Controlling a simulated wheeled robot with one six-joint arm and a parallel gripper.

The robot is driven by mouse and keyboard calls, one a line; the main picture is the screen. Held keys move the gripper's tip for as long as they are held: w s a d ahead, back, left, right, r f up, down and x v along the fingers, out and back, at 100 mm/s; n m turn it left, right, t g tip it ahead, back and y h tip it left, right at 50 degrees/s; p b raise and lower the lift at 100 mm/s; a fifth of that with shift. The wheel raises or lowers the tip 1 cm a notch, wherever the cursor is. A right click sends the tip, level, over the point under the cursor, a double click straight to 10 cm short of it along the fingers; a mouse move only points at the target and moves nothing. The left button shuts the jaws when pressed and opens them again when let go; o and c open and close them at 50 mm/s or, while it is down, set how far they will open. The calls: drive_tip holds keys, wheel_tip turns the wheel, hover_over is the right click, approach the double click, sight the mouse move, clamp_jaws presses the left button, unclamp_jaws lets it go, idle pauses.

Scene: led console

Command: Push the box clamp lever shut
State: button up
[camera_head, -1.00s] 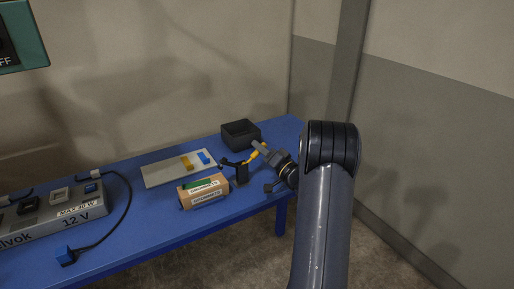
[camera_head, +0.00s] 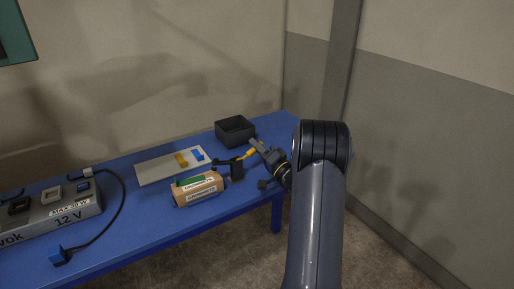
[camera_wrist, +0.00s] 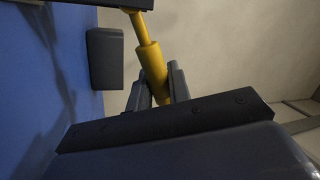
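The box clamp is a black stand (camera_head: 237,170) on the blue table, beside the right end of a brown box (camera_head: 201,193). Its black arm reaches left towards the box; I cannot tell whether it touches it. The yellow lever (camera_head: 248,154) sticks out to the right and tilts slightly upward. My gripper (camera_head: 257,148) is at the lever's outer end. In the wrist view the lever (camera_wrist: 151,62) passes between the two grey fingers (camera_wrist: 157,90), which lie close on both its sides. The fingertips are partly hidden behind the lever.
An open black bin (camera_head: 235,138) stands behind the clamp. A pale board (camera_head: 155,168) with yellow and blue pieces lies behind the box. The front right tabletop is clear.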

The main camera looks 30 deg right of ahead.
drive_tip(key=shift+o, duration=0.7)
drive_tip(key=shift+s, duration=0.1)
drive_tip(key=b+v, duration=0.2)
drive_tip(key=v, duration=0.8)
drive_tip(key=shift+s+f, duration=0.1)
drive_tip(key=shift+s, duration=0.25)
